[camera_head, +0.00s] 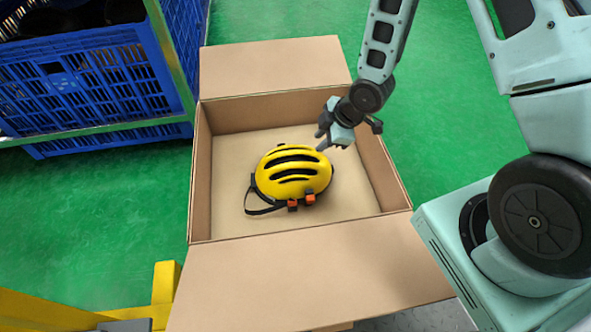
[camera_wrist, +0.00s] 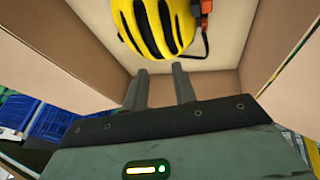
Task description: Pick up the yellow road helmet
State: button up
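The yellow road helmet (camera_head: 291,171) lies in the open cardboard box (camera_head: 199,190). It has black vents, a black strap on its left and orange clips at its near side. My gripper (camera_head: 322,145) is inside the box opening, by the helmet's upper right side in the head view. In the wrist view the helmet (camera_wrist: 155,25) is ahead of the two fingers. My gripper (camera_wrist: 160,73) shows its fingers apart with nothing between them. The fingertips look close to the helmet, but I cannot tell whether they touch it.
The box walls stand around the helmet, with the flaps folded outward at front and back. Blue crates (camera_head: 85,85) with dark items sit on a green-railed rack at the left. A yellow frame (camera_head: 165,283) is at lower left. Green floor is clear behind the box.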

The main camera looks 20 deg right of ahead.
jog(key=b, duration=0.6)
send_near(297, 164)
jog(key=x, duration=0.4)
jog(key=shift+s+a+f, duration=0.1)
jog(key=shift+f, duration=0.3)
jog(key=b+x, duration=0.4)
jog(key=x, duration=0.2)
jog(key=shift+r, duration=0.15)
grip_shut()
